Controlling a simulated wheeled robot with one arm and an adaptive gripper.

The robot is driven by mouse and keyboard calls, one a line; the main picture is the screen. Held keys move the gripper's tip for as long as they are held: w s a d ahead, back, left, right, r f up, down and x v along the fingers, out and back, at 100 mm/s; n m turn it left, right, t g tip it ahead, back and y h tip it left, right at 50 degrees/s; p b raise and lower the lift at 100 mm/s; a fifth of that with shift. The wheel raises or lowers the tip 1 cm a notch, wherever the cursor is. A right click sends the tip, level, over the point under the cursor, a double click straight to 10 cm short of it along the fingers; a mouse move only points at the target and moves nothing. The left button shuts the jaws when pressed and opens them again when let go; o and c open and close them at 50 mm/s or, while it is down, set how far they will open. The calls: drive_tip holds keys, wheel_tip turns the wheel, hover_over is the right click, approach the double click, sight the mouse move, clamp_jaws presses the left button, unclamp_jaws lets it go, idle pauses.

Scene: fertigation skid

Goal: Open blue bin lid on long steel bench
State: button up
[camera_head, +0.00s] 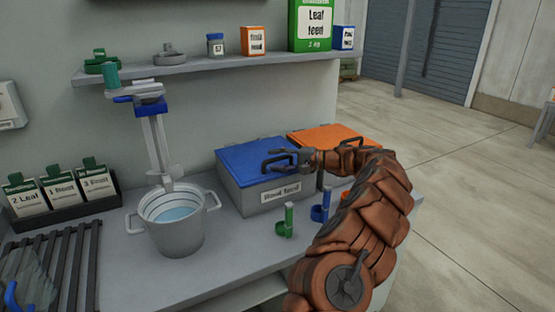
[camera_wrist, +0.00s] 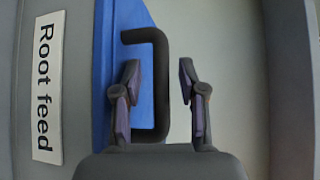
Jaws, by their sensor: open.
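The blue lid (camera_head: 249,158) lies flat and shut on a grey bin (camera_head: 242,197) labelled "Root feed". The lid also shows in the wrist view (camera_wrist: 104,70). A dark loop handle (camera_wrist: 160,90) stands at the lid's front edge. My gripper (camera_head: 292,159) is at this handle, reaching in from the right. In the wrist view my gripper (camera_wrist: 160,78) is open, with the handle's long bar between its two fingers. One finger is on the loop's inner side and the other outside. I cannot tell whether either finger touches the bar.
An orange-lidded bin (camera_head: 325,136) stands right beside the blue one. Green (camera_head: 287,221) and blue (camera_head: 321,207) clip-like holders stand in front, near my arm. A steel bucket (camera_head: 176,236) of liquid is at the left. A shelf (camera_head: 215,62) with packages hangs above.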

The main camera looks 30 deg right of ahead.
clamp_jaws()
idle(0.3)
idle(0.4)
